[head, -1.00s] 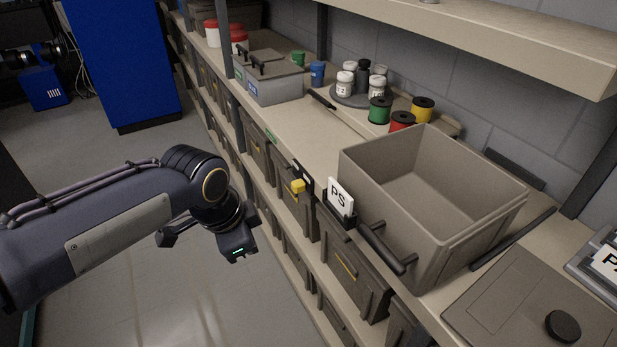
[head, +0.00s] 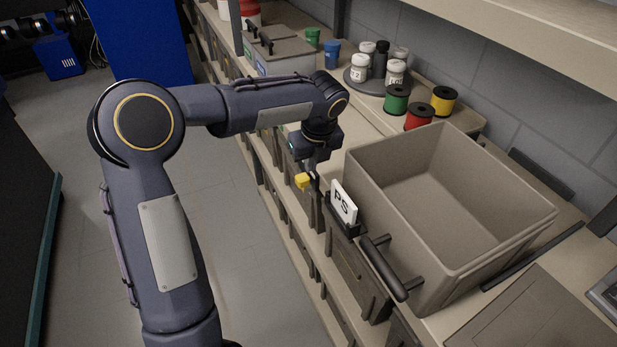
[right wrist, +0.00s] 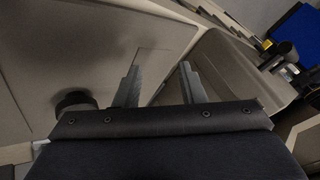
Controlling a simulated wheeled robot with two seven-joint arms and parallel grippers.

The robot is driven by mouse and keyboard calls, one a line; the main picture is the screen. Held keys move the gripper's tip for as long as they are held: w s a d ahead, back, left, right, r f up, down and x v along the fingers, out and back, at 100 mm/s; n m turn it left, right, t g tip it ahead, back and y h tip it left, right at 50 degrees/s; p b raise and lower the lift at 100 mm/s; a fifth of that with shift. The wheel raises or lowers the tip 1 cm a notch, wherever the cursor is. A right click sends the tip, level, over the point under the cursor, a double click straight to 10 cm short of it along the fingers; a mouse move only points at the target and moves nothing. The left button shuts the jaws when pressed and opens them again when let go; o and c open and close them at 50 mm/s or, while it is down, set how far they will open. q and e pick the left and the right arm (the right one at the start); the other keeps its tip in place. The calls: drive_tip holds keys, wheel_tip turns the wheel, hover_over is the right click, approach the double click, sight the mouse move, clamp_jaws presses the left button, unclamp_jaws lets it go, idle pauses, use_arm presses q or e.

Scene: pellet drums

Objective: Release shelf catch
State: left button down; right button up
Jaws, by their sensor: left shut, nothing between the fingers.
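The shelf catch (head: 303,181) is a small yellow block with a dark mount at the shelf's front edge, left of the PS label. My left gripper (head: 313,172) is shut and empty, pointing down right at the catch. Whether its fingertips touch the catch I cannot tell; they partly hide the dark mount. The grey-brown bin (head: 465,245) with a dark handle stands on the shelf behind the PS card (head: 343,203). My right gripper (right wrist: 161,68) shows in the right wrist view, its two fingers apart with nothing between them, above a flat panel and beside the bin (right wrist: 218,65).
Spools, including a green one (head: 397,99) and a red one (head: 419,117), and white jars on a round tray (head: 358,76) stand behind. A lidded grey box (head: 285,60) is farther left. A shelf board (head: 540,30) overhangs. The floor (head: 225,230) left is clear.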

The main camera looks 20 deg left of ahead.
sight(307, 184)
use_arm(q)
drive_tip(key=x, duration=0.9)
drive_tip(key=shift+a+f, duration=0.1)
drive_tip(key=shift+f, duration=0.25)
